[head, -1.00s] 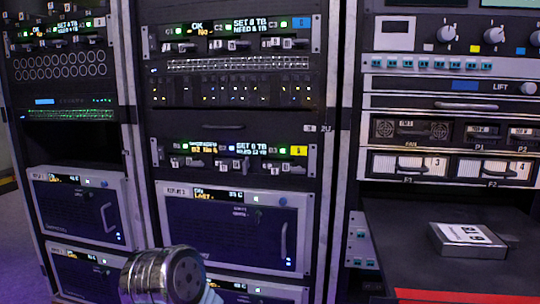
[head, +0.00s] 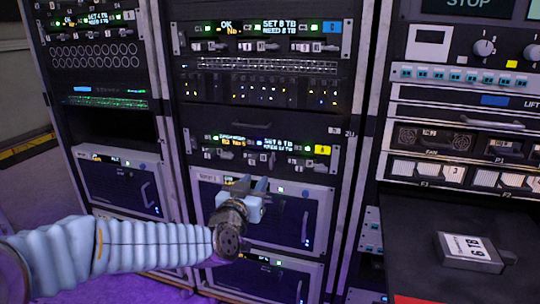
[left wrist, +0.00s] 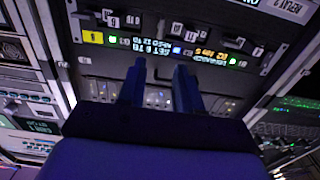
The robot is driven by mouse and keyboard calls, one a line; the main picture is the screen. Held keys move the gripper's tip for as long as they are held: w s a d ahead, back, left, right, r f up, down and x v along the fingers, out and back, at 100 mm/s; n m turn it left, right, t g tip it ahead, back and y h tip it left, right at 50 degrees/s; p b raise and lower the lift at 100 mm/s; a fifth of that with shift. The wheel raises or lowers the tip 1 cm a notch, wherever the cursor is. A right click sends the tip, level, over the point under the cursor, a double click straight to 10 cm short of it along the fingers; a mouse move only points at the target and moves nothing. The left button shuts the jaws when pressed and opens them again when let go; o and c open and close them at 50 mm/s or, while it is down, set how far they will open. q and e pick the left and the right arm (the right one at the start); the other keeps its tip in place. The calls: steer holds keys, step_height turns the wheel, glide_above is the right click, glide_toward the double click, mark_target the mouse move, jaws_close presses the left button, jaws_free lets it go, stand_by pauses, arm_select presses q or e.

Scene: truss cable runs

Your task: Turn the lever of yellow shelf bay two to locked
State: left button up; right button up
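The yellow shelf (head: 272,161) is the dark drive strip with a yellow tag (head: 322,149) at its right end, in the middle rack. It carries small displays, green lights and a row of small levers (head: 271,163). Which lever belongs to bay two, and its position, is too small to tell. My left gripper (head: 251,184) is just below this strip in the head view, fingers pointing up toward it. In the left wrist view the shelf appears upside down, with its yellow tag (left wrist: 92,37) at left. The fingers (left wrist: 160,75) are apart with nothing between them. My right gripper is not in view.
A similar shelf with a blue tag (head: 331,27) sits higher in the same rack. Grey-framed drawers with handles (head: 305,222) lie below. At right, a dark bench (head: 400,250) holds a grey box labelled 6 TB (head: 470,252).

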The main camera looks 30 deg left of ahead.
mark_target(271, 161)
arm_select(q)
steer(key=p+x, duration=0.1)
steer(key=x, duration=1.2)
steer(key=shift+w+d+f, duration=0.1)
jaws_close()
